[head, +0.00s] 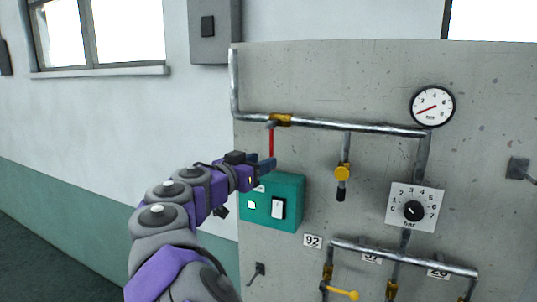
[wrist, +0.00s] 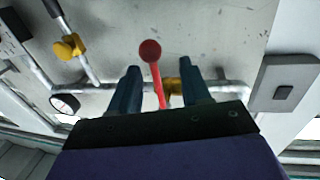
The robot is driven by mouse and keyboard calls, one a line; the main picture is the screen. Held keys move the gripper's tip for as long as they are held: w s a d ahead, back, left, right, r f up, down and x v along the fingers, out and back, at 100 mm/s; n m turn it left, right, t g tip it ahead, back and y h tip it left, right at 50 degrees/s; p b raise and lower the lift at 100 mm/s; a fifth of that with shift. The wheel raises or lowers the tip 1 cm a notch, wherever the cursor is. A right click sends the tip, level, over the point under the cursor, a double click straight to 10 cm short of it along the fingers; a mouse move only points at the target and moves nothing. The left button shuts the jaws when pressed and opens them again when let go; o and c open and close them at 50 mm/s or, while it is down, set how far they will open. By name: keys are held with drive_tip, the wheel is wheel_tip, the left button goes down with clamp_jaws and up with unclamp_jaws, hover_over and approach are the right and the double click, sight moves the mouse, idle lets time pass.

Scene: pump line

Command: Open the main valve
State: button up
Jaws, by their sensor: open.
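The valve with a red lever (head: 271,142) sits on the upper pipe of the panel, with a yellow body (head: 281,120). The lever hangs straight down, across the run of the horizontal pipe. No label names it the main valve. My gripper (head: 264,162) is at the lever's lower end in the head view. In the wrist view the open fingers (wrist: 161,72) stand on either side of the red lever (wrist: 158,80), with its round red end (wrist: 150,51) beyond the fingertips. A gap shows on both sides; I cannot tell whether either finger touches it.
A teal switch box (head: 291,213) is just below my gripper. A second yellow valve (head: 342,173) hangs to the right, near a dial (head: 413,210) and a pressure gauge (head: 433,106). Lower pipes carry a yellow lever (head: 342,293). A grey wall box (head: 213,30) is upper left.

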drive_tip(key=x, duration=0.3)
drive_tip(key=d+x, duration=0.1)
drive_tip(key=x, duration=0.1)
drive_tip(key=shift+s+f+p, duration=0.1)
drive_tip(key=shift+s+p, duration=0.15)
drive_tip(key=shift+p, duration=0.1)
drive_tip(key=shift+d, duration=0.15)
drive_tip(key=shift+s+r, duration=0.25)
drive_tip(key=shift+s, duration=0.15)
drive_tip(key=shift+c, duration=0.2)
drive_tip(key=shift+w+a+f, duration=0.1)
drive_tip(key=shift+a+f, duration=0.05)
drive_tip(key=shift+a, duration=0.65)
drive_tip(key=c, duration=0.4)
drive_tip(key=shift+d, duration=0.3)
clamp_jaws()
drive_tip(key=shift+a, duration=0.1)
